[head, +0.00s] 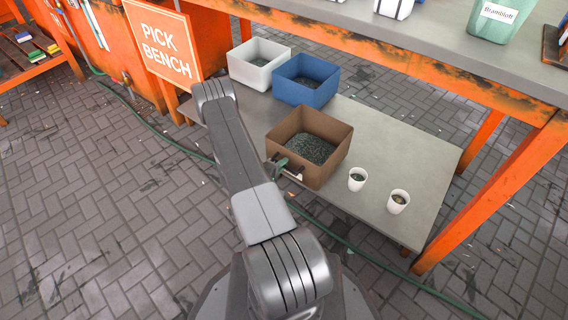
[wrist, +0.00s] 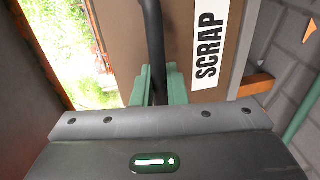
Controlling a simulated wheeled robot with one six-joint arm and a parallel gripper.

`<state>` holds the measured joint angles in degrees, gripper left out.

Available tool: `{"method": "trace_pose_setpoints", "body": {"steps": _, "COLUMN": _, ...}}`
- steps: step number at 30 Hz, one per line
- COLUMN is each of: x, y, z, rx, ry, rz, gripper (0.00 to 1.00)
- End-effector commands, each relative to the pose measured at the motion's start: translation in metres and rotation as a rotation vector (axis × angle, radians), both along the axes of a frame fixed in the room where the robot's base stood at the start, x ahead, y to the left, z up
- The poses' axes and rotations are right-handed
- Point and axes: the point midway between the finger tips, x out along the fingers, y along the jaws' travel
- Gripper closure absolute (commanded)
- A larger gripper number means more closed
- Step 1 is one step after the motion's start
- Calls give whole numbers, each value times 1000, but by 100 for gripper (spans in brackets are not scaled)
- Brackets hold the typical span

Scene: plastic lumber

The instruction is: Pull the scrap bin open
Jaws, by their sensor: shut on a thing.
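The scrap bin is a brown open-topped box (head: 331,128) on the low shelf, with dark scrap bits inside. In the wrist view its brown front (wrist: 122,35) fills the upper middle, with a white SCRAP label (wrist: 209,45) turned on its side. A dark bar handle (wrist: 152,35) runs along that front, left of the label. My gripper (wrist: 158,84) has its green fingers closed around the handle. In the head view my gripper (head: 281,164) is at the bin's near face, partly hidden by my arm.
A white bin (head: 258,78) and a blue bin (head: 306,95) stand behind the scrap bin. Two small white cups (head: 357,180) (head: 398,202) stand to its right on the shelf (head: 425,165). An orange bench leg (head: 490,190) is at right. A green hose (head: 385,264) crosses the paving.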

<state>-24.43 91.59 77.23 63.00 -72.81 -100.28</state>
Motion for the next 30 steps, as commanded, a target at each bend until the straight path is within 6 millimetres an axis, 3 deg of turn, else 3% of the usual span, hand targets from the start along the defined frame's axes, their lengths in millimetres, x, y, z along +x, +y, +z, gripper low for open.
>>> {"method": "trace_pose_setpoints", "body": {"steps": 18, "x": -125, "y": 92, "z": -1, "rx": -1, "ry": 0, "rz": 6, "gripper": 100}}
{"method": "trace_pose_setpoints", "body": {"steps": 24, "x": -150, "y": 110, "z": -1, "rx": 0, "ry": 0, "rz": 4, "gripper": 100}}
{"method": "trace_pose_setpoints", "body": {"steps": 30, "x": -161, "y": 118, "z": 0, "rx": 0, "ry": 0, "rz": 1, "gripper": 100}}
